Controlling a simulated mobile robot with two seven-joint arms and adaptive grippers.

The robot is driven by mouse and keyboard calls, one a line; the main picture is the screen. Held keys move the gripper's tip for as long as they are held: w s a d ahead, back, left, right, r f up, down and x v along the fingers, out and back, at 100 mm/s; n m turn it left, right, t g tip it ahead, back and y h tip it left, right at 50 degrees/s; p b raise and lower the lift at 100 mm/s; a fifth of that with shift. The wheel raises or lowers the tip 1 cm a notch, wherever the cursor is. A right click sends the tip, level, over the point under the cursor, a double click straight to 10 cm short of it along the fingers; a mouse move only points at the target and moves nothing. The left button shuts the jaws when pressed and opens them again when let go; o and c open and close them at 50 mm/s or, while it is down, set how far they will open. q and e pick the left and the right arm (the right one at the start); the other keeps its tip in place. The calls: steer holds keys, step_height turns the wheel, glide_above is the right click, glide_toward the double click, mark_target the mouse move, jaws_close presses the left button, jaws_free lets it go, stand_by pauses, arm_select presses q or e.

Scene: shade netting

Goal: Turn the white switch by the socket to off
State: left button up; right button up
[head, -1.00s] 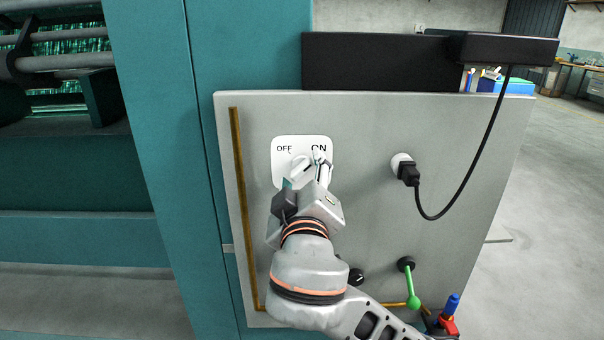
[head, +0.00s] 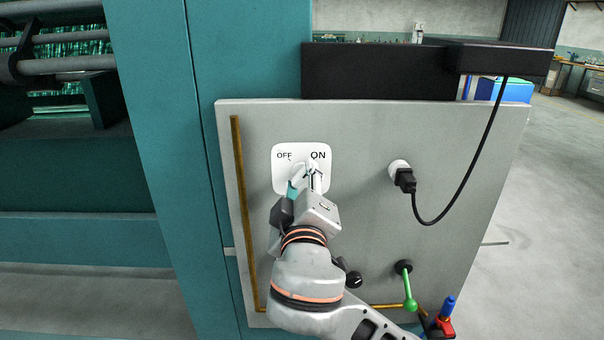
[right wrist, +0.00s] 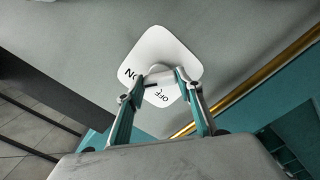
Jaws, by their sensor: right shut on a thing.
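The white switch knob (head: 297,171) is on a square white plate (head: 280,181) on the grey panel. OFF is printed at the plate's upper left and ON at its upper right. My right gripper (head: 304,178) is at the plate from below, shut on the knob. In the right wrist view, the knob (right wrist: 158,76) sits between the two fingertips (right wrist: 157,82). The fingers partly hide the knob, and I cannot tell exactly which way it points. The white socket (head: 398,166) with a black plug (head: 405,180) is to the right. My left gripper is not in view.
A black cable (head: 465,180) loops from the plug up to a black box (head: 500,61) above the panel. A green-handled lever (head: 408,290) and a black knob (head: 354,279) are low on the panel. A brass strip (head: 242,200) runs down the left side.

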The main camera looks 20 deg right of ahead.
steer(key=n+p, duration=0.2)
steer(key=p, duration=0.1)
steer(key=shift+r+n, duration=0.15)
steer(key=shift+n, duration=0.15)
steer(key=shift+n+p, duration=0.4)
steer(key=shift+p, duration=0.05)
steer(key=n, duration=0.2)
steer(key=shift+n+p, duration=0.4)
steer(key=shift+f+n, duration=0.2)
steer(key=shift+n, duration=0.7)
steer(key=n, duration=0.4)
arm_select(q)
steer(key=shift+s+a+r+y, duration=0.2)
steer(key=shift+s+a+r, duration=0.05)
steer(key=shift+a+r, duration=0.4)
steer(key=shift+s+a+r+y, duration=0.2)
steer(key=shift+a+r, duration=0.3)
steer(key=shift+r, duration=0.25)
arm_select(e)
steer(key=shift+n, duration=2.1)
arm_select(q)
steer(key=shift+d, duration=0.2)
